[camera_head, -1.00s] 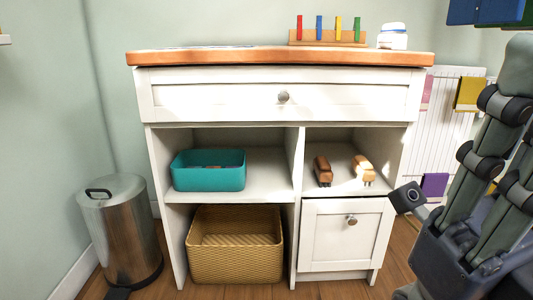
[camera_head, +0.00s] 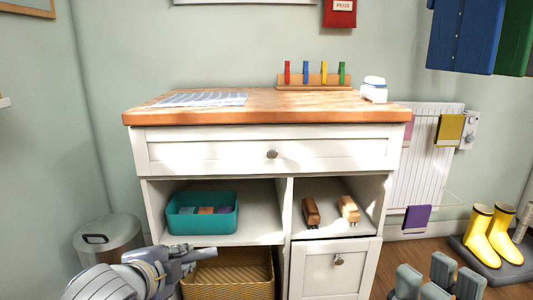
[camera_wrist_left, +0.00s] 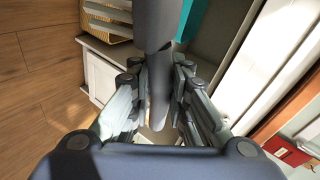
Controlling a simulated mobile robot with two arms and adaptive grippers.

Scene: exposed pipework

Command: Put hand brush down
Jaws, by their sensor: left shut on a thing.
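My left gripper (camera_head: 182,262) is at the lower left in the head view, in front of the cabinet and near the wicker basket. In the left wrist view its fingers (camera_wrist_left: 160,85) are shut on a long dark grey thing (camera_wrist_left: 159,25), which I take to be the hand brush. Its far end is cut off by the top edge. My right gripper (camera_head: 438,280) is partly in view at the bottom right, cut off by the frame; its opening is unclear. Two brown brush-like things (camera_head: 311,211) (camera_head: 348,209) lie apart in the cabinet's right compartment.
The cabinet's wooden top (camera_head: 270,108) holds a striped cloth (camera_head: 205,99), a peg rack (camera_head: 314,80) and a white jar (camera_head: 374,90). A teal bin (camera_head: 202,214) with several things stands in the left compartment, above the wicker basket (camera_head: 235,275). A metal bin (camera_head: 108,238) stands left; yellow boots (camera_head: 490,232) right.

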